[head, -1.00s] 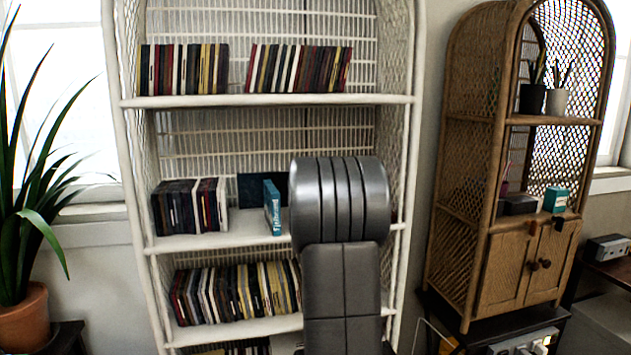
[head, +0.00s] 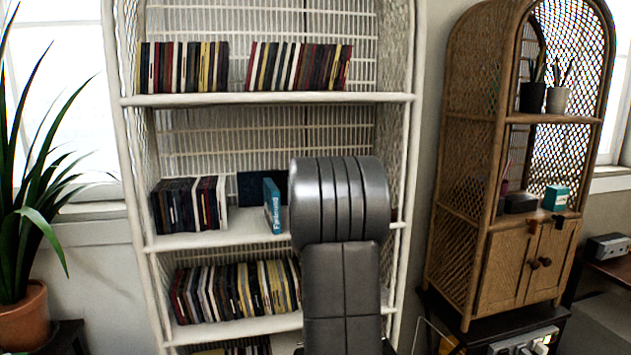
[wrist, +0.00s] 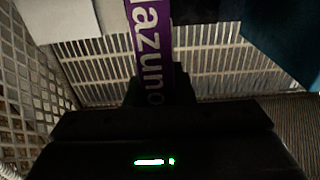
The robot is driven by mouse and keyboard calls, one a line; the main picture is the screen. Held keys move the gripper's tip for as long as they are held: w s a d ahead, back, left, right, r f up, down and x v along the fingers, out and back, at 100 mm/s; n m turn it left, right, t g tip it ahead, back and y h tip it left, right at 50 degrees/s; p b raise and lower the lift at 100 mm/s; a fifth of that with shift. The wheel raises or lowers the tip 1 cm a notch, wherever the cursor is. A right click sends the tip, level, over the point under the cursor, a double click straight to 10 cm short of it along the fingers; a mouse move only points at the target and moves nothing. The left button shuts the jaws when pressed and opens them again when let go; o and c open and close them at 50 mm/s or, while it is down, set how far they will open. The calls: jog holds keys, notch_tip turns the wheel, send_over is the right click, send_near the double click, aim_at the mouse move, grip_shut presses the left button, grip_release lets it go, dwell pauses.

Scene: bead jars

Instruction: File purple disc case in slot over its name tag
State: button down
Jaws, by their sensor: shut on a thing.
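In the head view my own arm hides the gripper and the case. The white wicker shelf (head: 270,100) fills the middle of the head view. I cannot make out the slot or its name tag.
On the middle shelf, a teal case (head: 272,207) stands near my arm, with a row of dark cases (head: 185,207) to its left and a bare gap between. Rows of cases fill the shelves above (head: 185,68) and below (head: 235,290). A brown wicker cabinet (head: 470,190) stands right.

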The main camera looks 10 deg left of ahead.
jog(key=shift+f+b, duration=1.65)
jog(key=shift+f, duration=0.4)
jog(key=c, duration=1.2)
grip_release()
jog(key=shift+o, duration=0.2)
jog(key=b+v, duration=0.2)
jog(key=v, duration=1.2)
jog(key=shift+b, duration=0.35)
jog(key=shift+w+a, duration=0.1)
jog(key=shift+w, duration=0.05)
jog(key=p+x, duration=0.3)
jog(key=x, duration=1)
jog(key=shift+w+a, duration=0.15)
jog(key=shift+w, duration=0.2)
jog(key=shift+r, duration=0.2)
